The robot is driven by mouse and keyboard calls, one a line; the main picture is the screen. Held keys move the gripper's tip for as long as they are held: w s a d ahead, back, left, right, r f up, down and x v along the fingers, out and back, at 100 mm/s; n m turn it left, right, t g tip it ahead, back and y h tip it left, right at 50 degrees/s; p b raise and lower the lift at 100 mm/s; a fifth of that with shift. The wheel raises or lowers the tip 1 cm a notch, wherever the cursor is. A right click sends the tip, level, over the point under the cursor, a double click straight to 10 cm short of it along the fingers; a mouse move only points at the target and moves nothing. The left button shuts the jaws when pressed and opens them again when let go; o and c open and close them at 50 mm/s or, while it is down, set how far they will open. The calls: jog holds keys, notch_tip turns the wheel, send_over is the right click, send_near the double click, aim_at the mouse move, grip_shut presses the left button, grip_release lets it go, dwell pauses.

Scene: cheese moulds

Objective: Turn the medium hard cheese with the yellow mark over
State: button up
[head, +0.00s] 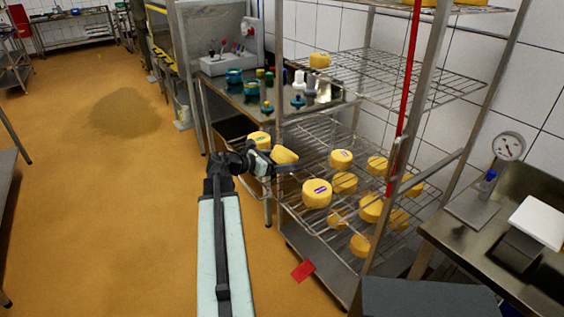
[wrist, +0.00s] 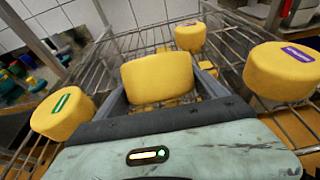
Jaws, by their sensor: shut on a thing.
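My gripper (wrist: 160,88) is shut on a yellow cheese (wrist: 158,78), with one finger on each side of it. No mark shows on the held cheese in either view, so I cannot tell its mark's colour. In the head view my gripper (head: 284,164) holds this cheese (head: 284,156) tilted, at the left end of the wire rack shelf. It appears to be above the shelf, though the gap is hard to judge. I see no yellow mark on any cheese.
A green-marked cheese (wrist: 62,114) is close on the left. Purple-marked cheeses (wrist: 284,70) (wrist: 190,36) stand right and behind on the wire shelf (head: 300,170). More cheeses sit on the level below. A red post (head: 405,90) and rack uprights stand to the right.

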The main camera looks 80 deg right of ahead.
jog(key=shift+f+b, duration=0.55)
jog(key=shift+f, duration=0.05)
jog(key=shift+f+g+b, duration=0.1)
jog(key=shift+g+b, duration=0.2)
jog(key=shift+b, duration=0.2)
jog(key=shift+h, duration=0.3)
jog(key=o, duration=1.3)
jog(key=shift+b, duration=0.3)
jog(key=shift+f+v, duration=0.25)
jog(key=shift+v, duration=0.9)
jog(key=shift+f+v, duration=0.25)
jog(key=shift+v, duration=0.9)
jog(key=shift+f+v, duration=0.25)
jog(key=shift+v, duration=0.85)
